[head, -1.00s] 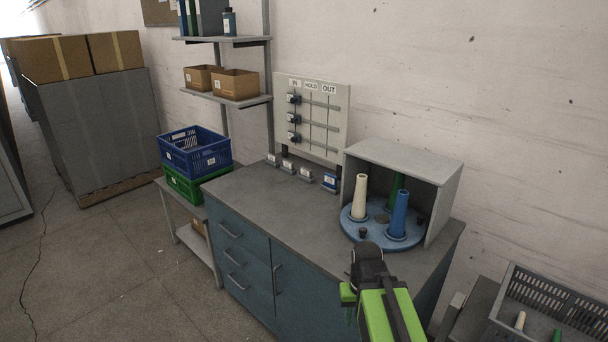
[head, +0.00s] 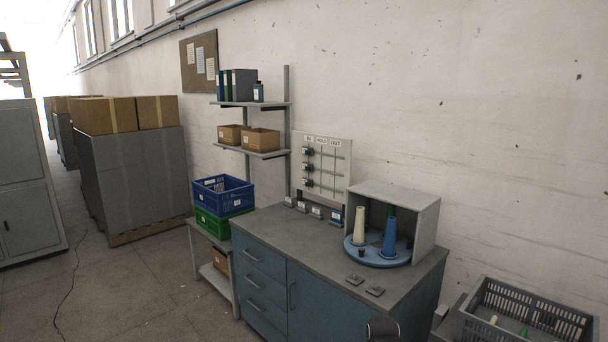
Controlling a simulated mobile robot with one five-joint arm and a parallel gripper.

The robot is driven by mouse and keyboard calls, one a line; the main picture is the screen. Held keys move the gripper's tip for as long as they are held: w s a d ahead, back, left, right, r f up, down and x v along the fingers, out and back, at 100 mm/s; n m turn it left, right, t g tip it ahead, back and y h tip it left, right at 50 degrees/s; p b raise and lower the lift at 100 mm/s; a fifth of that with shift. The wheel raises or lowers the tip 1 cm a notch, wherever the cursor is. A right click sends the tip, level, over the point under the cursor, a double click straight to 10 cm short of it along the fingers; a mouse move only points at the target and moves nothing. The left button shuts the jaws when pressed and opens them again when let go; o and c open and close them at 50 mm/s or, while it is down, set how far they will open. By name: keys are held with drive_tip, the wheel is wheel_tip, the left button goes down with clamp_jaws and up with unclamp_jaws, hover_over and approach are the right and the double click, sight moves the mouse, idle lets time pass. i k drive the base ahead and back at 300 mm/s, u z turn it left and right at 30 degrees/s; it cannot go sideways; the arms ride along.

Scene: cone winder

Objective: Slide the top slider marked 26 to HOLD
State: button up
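The slider board (head: 346,174) stands upright at the back of the blue cabinet, against the wall. Its columns are headed IN, HOLD and OUT. Three small dark sliders with pale labels sit one above another in the left part, under IN. The top slider (head: 308,151) is at IN, with its track running right towards HOLD and OUT. The numbers on the sliders are too small to read. My gripper's fingers are not in view; only a dark part of my arm shows at the bottom edge, well in front of and below the board.
The cabinet top (head: 290,236) is clear in the middle. An open grey box (head: 424,232) at its right holds a blue turntable (head: 372,256) with cones. Two small flat pieces (head: 365,286) lie at the front edge. Crates (head: 224,196) stand left, a grey basket (head: 520,327) right.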

sight(306, 152)
drive_tip(key=u, duration=0.7)
drive_tip(key=i, duration=1.7)
drive_tip(key=z, duration=0.45)
